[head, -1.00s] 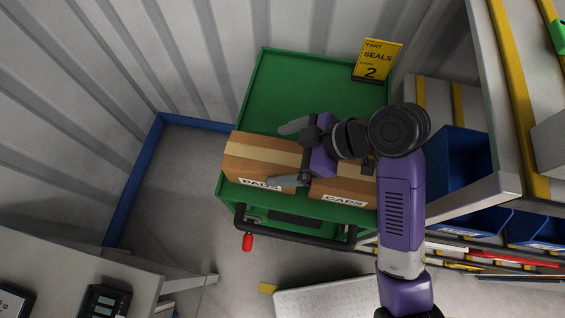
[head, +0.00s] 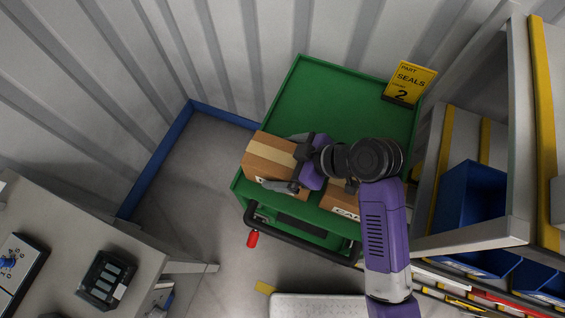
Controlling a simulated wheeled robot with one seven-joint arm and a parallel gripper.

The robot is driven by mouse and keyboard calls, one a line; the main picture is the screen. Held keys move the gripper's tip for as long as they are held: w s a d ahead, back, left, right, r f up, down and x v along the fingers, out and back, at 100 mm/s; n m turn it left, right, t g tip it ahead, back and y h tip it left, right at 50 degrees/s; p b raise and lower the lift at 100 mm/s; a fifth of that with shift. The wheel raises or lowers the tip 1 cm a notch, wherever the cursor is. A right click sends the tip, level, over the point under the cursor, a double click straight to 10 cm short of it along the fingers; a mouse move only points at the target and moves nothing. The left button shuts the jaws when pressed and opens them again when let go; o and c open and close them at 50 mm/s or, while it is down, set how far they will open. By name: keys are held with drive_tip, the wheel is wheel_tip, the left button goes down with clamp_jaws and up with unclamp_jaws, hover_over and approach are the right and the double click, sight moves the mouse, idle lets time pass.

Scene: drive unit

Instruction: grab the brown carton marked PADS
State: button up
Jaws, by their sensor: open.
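The brown carton marked PADS (head: 267,152) sits on the front left of a green cart top (head: 330,100), with a pale tape strip along it. Its label is now mostly covered by a finger. My gripper (head: 284,163) is open over the right part of this carton. One finger shows at its far side and the other across its front label side. Whether the fingers touch it, or how low they are, I cannot tell. A second brown carton marked CAPS (head: 343,208) stands to the right, partly hidden under my arm.
A shelf with blue bins (head: 468,205) is close on the right. A dark cart handle (head: 300,244) runs along the front. The cart's back half is clear.

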drive_tip(key=c, duration=1.8)
drive_tip(key=shift+r, duration=0.1)
drive_tip(key=shift+c, duration=0.2)
drive_tip(key=shift+r, duration=0.1)
